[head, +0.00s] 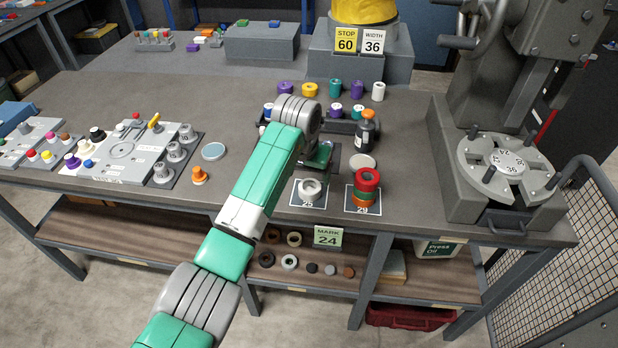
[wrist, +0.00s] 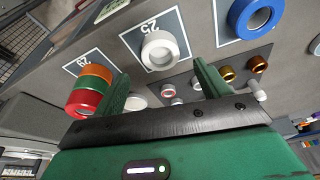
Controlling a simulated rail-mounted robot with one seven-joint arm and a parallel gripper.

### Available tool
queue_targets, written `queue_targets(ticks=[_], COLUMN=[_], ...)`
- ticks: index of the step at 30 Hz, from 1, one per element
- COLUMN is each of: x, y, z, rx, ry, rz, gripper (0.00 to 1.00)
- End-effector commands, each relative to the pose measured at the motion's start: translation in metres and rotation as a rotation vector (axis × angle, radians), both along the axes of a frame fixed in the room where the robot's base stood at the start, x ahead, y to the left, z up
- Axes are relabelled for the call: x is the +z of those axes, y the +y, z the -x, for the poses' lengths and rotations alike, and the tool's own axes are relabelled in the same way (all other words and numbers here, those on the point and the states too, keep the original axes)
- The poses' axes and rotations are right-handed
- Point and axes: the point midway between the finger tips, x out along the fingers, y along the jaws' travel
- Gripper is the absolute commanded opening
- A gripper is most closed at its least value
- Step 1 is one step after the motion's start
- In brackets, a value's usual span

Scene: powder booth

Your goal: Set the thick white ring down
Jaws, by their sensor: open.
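The thick white ring (head: 310,189) lies flat on the dark square mat marked 25 (head: 298,203) near the front of the bench. In the wrist view the ring (wrist: 160,50) shows whole, its hole facing up, on the same mat (wrist: 135,37). My gripper (wrist: 161,72) is open, and nothing is held between its two green fingers. The ring appears beyond the fingertips, in line with the gap between them, and looks clear of both. In the head view my gripper (head: 320,156) is just behind the ring, partly hidden by my arm.
A stack of red and orange rings (head: 366,191) stands on the mat marked 29, right of the ring. A blue ring (wrist: 256,16) lies on another mat, hidden in the head view.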

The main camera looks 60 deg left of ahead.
Motion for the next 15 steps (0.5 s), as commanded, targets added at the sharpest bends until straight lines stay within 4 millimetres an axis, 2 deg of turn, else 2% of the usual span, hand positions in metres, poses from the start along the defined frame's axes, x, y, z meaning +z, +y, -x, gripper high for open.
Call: queue_targets(ticks=[1, 6, 10, 15], x=[0.017, 0.049, 0.061, 0.064], y=[-0.002, -0.009, -0.011, -0.012], z=[0.002, 0.009, 0.012, 0.013], rx=[0.000, 0.000, 0.001, 0.001], ry=[-0.001, -0.001, 0.000, 0.001], rz=[-0.001, -0.001, 0.000, 0.000], gripper=[0.75, 0.75, 0.75, 0.75])
